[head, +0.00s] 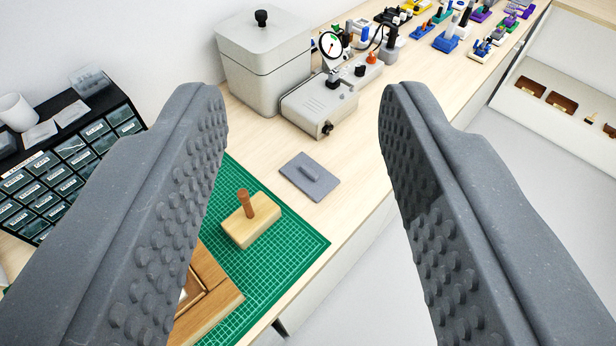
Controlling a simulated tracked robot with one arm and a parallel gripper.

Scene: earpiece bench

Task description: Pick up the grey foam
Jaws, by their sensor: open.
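A flat grey piece (318,189) with a small raised grey ridge on top lies on the pale wooden bench, near the middle of the head view. It looks like the grey foam, though its material cannot be told for certain. My gripper (303,97) is open, with its two studded grey fingers wide apart on the left and right of the view. The grey piece shows between the fingers, farther off, and nothing touches it. No object is between the fingertips.
A green cutting mat (300,240) holds a wooden block with a peg (252,229) and a wooden frame (215,303). A grey lidded bin (265,65) and a dial gauge device (318,103) stand behind. Labelled drawers (70,150) are left. Bare bench surrounds the grey piece.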

